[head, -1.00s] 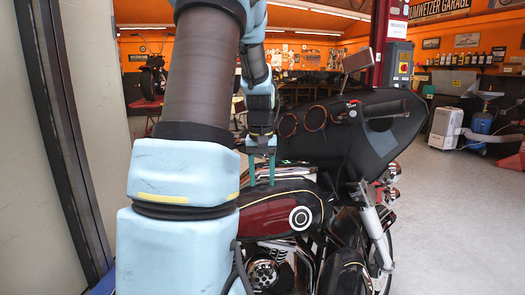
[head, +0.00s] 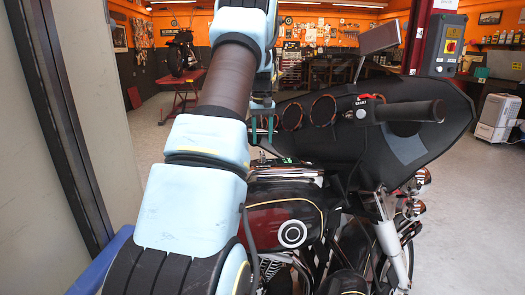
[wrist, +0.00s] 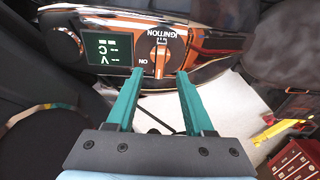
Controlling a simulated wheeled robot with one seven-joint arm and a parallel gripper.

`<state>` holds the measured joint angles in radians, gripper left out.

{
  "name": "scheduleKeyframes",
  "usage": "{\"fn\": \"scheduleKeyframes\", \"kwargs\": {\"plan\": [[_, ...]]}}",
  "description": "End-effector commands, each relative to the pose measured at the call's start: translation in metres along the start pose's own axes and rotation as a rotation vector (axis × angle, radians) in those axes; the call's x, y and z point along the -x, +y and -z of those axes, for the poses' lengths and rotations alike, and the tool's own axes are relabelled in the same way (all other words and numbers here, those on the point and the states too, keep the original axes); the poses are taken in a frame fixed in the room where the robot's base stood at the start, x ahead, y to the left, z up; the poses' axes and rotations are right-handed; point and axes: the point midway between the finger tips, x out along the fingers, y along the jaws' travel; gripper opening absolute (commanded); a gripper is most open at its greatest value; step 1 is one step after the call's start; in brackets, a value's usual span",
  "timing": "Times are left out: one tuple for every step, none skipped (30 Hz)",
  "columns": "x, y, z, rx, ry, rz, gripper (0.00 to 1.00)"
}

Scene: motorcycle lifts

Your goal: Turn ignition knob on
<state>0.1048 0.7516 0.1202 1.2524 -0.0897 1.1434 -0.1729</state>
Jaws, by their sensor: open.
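The ignition knob (wrist: 158,60) is an orange knob with a pale pointer, on a glossy panel (wrist: 210,70) in the wrist view. The word IGNITION (wrist: 163,33) shows upside down above it, and an ON mark (wrist: 143,60) lies to its left. My gripper (wrist: 160,74) is open and empty. Its two teal fingertips lie just below the knob in the picture, one toward each side; I cannot tell whether they touch the panel. In the head view my gripper (head: 263,130) is left of the round gauges, and the knob cannot be made out.
A small green display (wrist: 107,47) sits left of the knob. The motorcycle's dark fairing (head: 400,150), handlebar grip (head: 410,111) and gauges (head: 322,109) are right of my gripper. The dark red tank (head: 265,228) is below. A wall (head: 25,180) stands close on the left.

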Motion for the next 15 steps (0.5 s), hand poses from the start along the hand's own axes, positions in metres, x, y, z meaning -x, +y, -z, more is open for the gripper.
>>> {"fn": "scheduleKeyframes", "kwargs": {"plan": [[-0.008, 0.0, -0.001, 0.0, -0.004, 0.001, 0.53], [-0.014, 0.0, -0.001, 0.0, -0.005, 0.001, 0.53], [-0.021, 0.0, -0.001, 0.0, -0.004, 0.001, 0.53], [-0.026, 0.0, -0.001, 0.0, -0.005, 0.001, 0.53], [-0.031, 0.0, -0.001, 0.0, -0.003, 0.001, 0.53], [-0.037, 0.0, -0.001, 0.0, -0.004, 0.001, 0.53], [-0.042, 0.0, -0.001, 0.0, -0.003, 0.001, 0.53], [-0.046, 0.0, -0.001, 0.0, -0.003, 0.001, 0.53], [-0.05, 0.0, -0.001, 0.0, -0.003, 0.001, 0.53], [-0.053, 0.0, -0.001, 0.0, -0.002, 0.0, 0.53], [-0.055, 0.0, 0.0, 0.0, -0.001, 0.0, 0.53], [-0.058, 0.0, 0.0, 0.0, 0.0, 0.0, 0.53], [-0.06, 0.0, -0.001, 0.0, 0.0, 0.0, 0.53], [-0.061, 0.0, -0.001, 0.0, 0.0, 0.0, 0.53], [-0.062, 0.0, -0.001, 0.0, 0.0, 0.0, 0.53]]}}
